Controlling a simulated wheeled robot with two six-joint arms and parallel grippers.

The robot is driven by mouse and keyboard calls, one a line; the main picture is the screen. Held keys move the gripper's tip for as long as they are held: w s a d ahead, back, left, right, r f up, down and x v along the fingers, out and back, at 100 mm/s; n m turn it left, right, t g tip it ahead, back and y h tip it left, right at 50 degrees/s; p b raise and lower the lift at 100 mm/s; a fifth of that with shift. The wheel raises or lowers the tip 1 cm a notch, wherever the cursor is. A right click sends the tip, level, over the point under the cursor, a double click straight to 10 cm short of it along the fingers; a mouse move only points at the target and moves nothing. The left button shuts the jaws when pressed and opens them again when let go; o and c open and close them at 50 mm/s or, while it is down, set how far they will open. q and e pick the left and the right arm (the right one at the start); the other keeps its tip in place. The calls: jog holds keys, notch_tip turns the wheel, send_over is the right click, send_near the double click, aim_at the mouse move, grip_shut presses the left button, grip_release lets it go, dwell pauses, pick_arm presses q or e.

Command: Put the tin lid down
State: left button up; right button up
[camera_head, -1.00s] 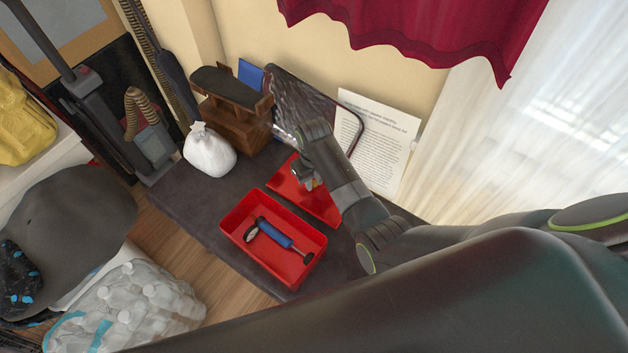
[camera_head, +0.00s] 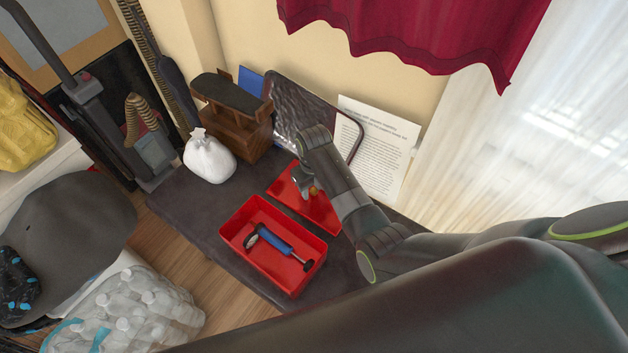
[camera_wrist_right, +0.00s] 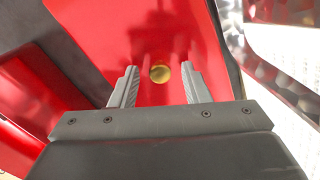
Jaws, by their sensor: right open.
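The red tin lid (camera_head: 325,213) lies flat on the dark table beside the open red tin (camera_head: 232,233), on its far right side. Its small brass knob (camera_head: 313,191) shows on top; in the wrist view the knob (camera_wrist_right: 160,73) sits just past my fingertips, between their lines. My right gripper (camera_head: 305,184) is over the lid, with its fingers (camera_wrist_right: 160,88) spread and nothing between them. The forearm hides part of the lid. A blue-handled tool (camera_head: 275,240) lies inside the tin. My left gripper is not in view.
A white tied bag (camera_head: 209,158) and a brown wooden box (camera_head: 232,125) stand at the table's back left. A dark framed panel (camera_head: 290,110) and a printed sheet (camera_head: 385,150) lean on the wall. The table left of the tin is clear.

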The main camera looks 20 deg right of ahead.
aim_at(314, 190)
jog(key=shift+r, duration=0.15)
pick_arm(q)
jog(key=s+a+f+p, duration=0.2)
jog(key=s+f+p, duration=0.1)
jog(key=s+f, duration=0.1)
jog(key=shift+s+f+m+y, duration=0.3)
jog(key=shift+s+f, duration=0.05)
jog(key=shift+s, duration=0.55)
pick_arm(e)
notch_tip(314, 190, up, 12)
